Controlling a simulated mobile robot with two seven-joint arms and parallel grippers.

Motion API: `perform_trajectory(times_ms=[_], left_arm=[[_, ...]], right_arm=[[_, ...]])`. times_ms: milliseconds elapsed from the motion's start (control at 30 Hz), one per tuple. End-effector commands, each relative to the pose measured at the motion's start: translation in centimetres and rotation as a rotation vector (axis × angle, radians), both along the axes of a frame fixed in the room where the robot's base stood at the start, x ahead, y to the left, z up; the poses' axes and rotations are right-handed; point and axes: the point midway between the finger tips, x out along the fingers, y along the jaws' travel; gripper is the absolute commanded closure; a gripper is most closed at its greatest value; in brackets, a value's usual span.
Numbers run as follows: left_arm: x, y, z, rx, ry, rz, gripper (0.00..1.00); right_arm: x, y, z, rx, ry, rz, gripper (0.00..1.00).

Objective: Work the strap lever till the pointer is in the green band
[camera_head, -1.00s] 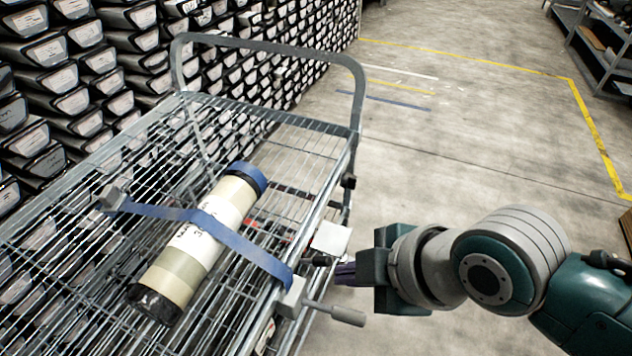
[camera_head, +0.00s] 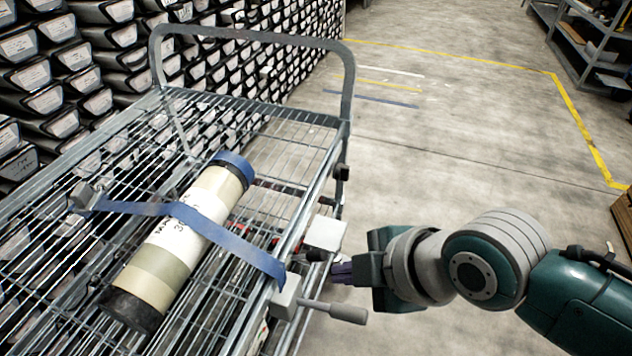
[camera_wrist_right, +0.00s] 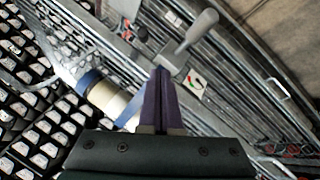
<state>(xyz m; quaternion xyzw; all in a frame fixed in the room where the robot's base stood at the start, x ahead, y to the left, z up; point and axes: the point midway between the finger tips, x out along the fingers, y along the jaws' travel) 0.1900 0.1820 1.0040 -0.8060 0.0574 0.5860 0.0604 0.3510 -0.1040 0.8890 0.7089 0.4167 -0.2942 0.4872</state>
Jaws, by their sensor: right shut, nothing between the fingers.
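A blue strap (camera_head: 228,240) crosses a long cylindrical core liner (camera_head: 165,260) with a blue cap and pale label, lying on a wire-deck trolley (camera_head: 262,318). The strap runs into a grey tensioner box (camera_head: 285,297) at the trolley's right edge. Its lever (camera_head: 345,313) points right, away from the deck. The lever also shows in the wrist view (camera_wrist_right: 198,30). A white gauge plate (camera_wrist_right: 195,82) there has red and green marks; its pointer is too small to read. My right gripper (camera_head: 338,270) is shut and empty, just above and behind the lever, apparently not touching it. My left gripper is out of view.
A rack of labelled core trays (camera_head: 60,85) lines the left. The trolley's push handle (camera_head: 347,85) rises at its far end. A white plate (camera_head: 325,233) sits at the trolley edge near my right fingers. Open floor lies right, with shelving (camera_head: 590,50) far off.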

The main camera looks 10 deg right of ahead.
Motion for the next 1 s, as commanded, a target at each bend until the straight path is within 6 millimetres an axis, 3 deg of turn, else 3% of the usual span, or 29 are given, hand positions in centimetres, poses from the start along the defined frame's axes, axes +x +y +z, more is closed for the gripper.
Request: perform_trajectory(times_ms=[33, 200, 433, 1000], left_arm=[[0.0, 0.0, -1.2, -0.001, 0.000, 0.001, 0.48], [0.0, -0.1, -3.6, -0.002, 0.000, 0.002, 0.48], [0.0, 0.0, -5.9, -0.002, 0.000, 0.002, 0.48], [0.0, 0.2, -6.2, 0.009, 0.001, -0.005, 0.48]], right_arm=[[-0.1, -0.1, -1.3, 0.000, 0.000, -0.001, 1.00], [-0.4, -0.5, -3.8, 0.000, 0.001, 0.000, 1.00], [-0.7, -1.1, -6.4, -0.002, 0.001, 0.002, 1.00], [-0.8, -1.2, -6.8, 0.001, 0.000, 0.000, 1.00]])
